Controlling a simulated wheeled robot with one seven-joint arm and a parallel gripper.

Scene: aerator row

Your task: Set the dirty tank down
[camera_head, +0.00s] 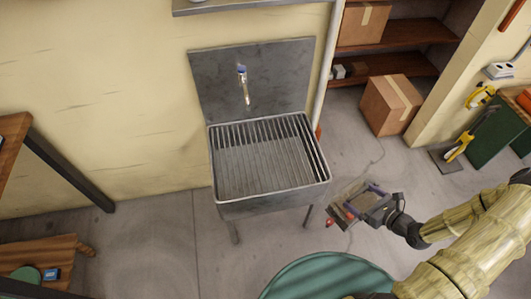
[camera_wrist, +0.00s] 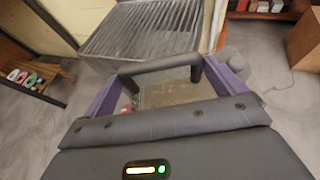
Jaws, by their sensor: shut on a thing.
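My gripper (camera_head: 362,200) is at the right of the sink, away from the wall, in the head view. It is shut on the dirty tank (camera_head: 345,212), a small see-through brownish box held above the floor. In the wrist view the tank (camera_wrist: 175,94) shows between the purple fingers, with a dark handle (camera_wrist: 160,68) across its top. A small red part shows at the tank's lower left. The gripper's own body hides part of the tank. The metal sink (camera_head: 270,200) has a slatted grate over its basin and a tap (camera_head: 243,85) on its backplate. The tank is apart from the sink.
A green round tub (camera_head: 328,277) stands at the bottom, near my arm. A cardboard box (camera_head: 390,105) sits on the floor by wooden shelves (camera_head: 400,33). A wooden table and low bench (camera_head: 40,255) are at the left. Bare floor lies left of the sink.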

